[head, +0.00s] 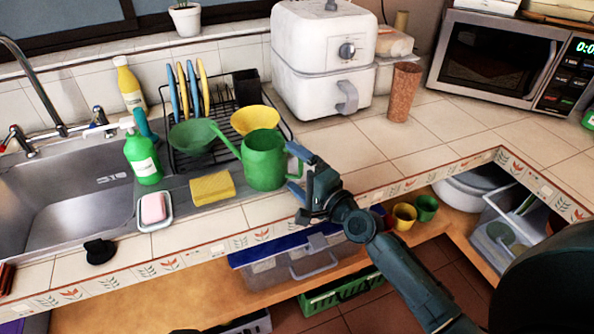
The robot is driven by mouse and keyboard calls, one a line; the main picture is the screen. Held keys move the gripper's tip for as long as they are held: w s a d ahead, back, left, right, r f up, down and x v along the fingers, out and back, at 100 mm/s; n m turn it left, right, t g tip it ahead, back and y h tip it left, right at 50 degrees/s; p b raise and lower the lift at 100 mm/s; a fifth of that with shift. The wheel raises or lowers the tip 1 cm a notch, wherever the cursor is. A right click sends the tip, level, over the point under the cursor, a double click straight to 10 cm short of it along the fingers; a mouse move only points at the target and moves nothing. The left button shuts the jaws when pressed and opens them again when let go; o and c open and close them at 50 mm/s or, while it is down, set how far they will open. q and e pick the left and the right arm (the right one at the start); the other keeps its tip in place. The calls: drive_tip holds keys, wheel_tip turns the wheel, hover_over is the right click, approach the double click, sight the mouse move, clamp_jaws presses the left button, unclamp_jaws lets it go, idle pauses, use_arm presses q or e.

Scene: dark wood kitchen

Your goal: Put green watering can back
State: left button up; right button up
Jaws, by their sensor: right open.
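The green watering can (264,162) stands upright on the counter at the front right of the dish rack, with its spout pointing left and its handle on the right. My right gripper (292,170) is at the can's handle side, with its open fingers pointing left toward the handle. I cannot tell whether the fingers touch the handle. My left gripper is not in view.
A yellow sponge (212,188), a soap dish (154,212) and a green soap bottle (142,158) are left of the can. The dish rack (186,162) with bowls is behind it. A white air fryer (322,75) stands at the back.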

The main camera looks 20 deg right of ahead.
drive_tip(key=b+v, duration=0.2)
drive_tip(key=v, duration=1)
drive_tip(key=s+a+f+n+g+h, duration=0.1)
drive_tip(key=s+a+f+n+g, duration=0.2)
drive_tip(key=s+f+n, duration=0.3)
drive_tip(key=s+a+f+n+g+h, duration=0.1)
drive_tip(key=s+a+f+n+g, duration=0.2)
drive_tip(key=s+a+f+n, duration=0.3)
wheel_tip(320, 180, down, 5)
drive_tip(key=n, duration=0.5)
drive_tip(key=shift+a+r, duration=0.2)
drive_tip(key=shift+s, duration=0.1)
